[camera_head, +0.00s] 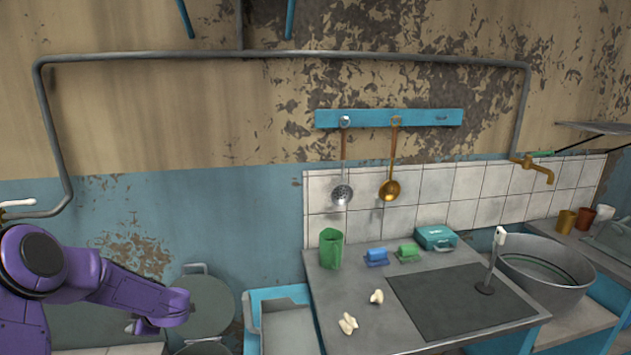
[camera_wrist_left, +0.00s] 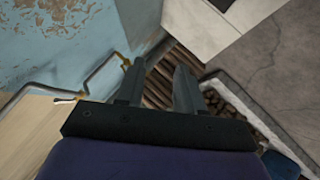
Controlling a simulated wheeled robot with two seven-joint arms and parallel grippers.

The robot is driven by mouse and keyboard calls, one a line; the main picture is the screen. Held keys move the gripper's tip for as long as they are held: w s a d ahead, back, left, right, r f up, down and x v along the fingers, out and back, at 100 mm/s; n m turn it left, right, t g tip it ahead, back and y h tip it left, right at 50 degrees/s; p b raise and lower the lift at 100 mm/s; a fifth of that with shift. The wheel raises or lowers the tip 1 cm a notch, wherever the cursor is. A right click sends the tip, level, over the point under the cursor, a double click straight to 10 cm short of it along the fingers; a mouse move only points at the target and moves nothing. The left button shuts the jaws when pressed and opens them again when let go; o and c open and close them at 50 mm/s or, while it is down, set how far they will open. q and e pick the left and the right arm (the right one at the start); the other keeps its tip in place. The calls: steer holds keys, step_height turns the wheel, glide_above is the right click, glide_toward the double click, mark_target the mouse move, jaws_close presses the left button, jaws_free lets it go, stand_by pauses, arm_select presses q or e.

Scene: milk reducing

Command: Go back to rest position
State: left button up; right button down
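My purple left arm comes in at the lower left of the head view, bent at the elbow, in front of the blue wall. Its gripper does not show clearly there. In the left wrist view my left gripper (camera_wrist_left: 160,78) has its two dark fingers apart with nothing between them. Behind the fingers are a brown slatted surface and a blue wall. My right arm and right gripper are in neither view.
A counter (camera_head: 340,285) on the right holds a green container (camera_head: 331,248), small blue and green items, pale pieces (camera_head: 348,324) and a teal box (camera_head: 436,238). A metal basin (camera_head: 545,275) stands further right. A round grey-green lid or pot (camera_head: 210,303) is near my left arm.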

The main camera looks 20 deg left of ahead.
arm_select(q)
steer(key=d+f+m+t+h, duration=0.1)
steer(key=d+f+m+t, duration=0.2)
steer(key=d+f+m, duration=0.5)
steer(key=d+f+m+t+h, duration=0.2)
steer(key=d+m+t, duration=0.1)
steer(key=d, duration=0.9)
steer(key=s+d+f+m+g+h, duration=0.1)
steer(key=s+d+f+m, duration=0.2)
steer(key=s, duration=0.4)
steer(key=s+d+f+m+g+h, duration=0.1)
steer(key=s+d+f+m+h, duration=0.1)
steer(key=s+d, duration=0.4)
steer(key=s+d+f+m+g+h, duration=0.1)
steer(key=s+d+f+m, duration=0.2)
steer(key=s+d+f, duration=0.2)
steer(key=s, duration=0.3)
steer(key=shift+s+f+m+h, duration=0.3)
steer(key=shift+s+m, duration=0.1)
